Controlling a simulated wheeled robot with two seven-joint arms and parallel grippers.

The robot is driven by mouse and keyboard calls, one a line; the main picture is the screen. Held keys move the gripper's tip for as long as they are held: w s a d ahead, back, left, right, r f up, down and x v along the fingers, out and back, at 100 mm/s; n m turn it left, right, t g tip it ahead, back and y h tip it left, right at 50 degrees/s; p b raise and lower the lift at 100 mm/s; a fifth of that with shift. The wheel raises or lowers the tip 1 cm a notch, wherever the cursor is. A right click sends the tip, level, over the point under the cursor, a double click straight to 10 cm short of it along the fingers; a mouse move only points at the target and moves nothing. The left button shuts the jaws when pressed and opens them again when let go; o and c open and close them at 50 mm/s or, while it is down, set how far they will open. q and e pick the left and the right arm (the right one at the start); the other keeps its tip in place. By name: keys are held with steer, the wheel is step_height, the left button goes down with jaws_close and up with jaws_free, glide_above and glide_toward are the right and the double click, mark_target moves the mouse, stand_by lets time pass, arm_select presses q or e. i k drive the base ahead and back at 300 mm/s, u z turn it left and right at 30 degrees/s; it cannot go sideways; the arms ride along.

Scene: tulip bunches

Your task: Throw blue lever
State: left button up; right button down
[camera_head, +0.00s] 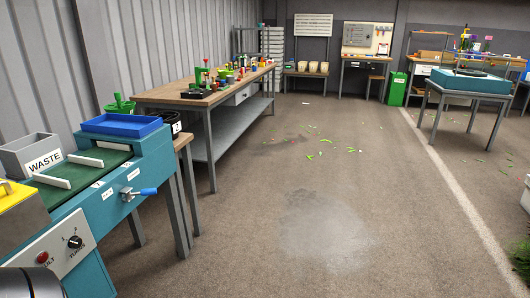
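The blue lever (147,192) sticks out to the right from a metal pivot on the front of a teal machine (95,225) at the left. The lever lies roughly level, with its blue grip at the outer end. Small white labels (107,193) are on the panel beside it. Neither of my grippers is in view, and nothing touches the lever.
The machine carries a blue tray (121,125), a grey WASTE bin (33,155) and a panel with a red button (43,257) and black knob (75,242). A cluttered workbench (160,94) stands behind. The floor (330,225) to the right is open, with scattered green bits.

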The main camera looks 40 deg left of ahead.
mark_target(150, 191)
steer(key=u, duration=0.45)
steer(key=i, duration=1.7)
steer(key=u, duration=2.15)
steer(key=i, duration=0.95)
steer(key=u, duration=0.55)
steer(key=i, duration=0.4)
steer(key=u, duration=0.05)
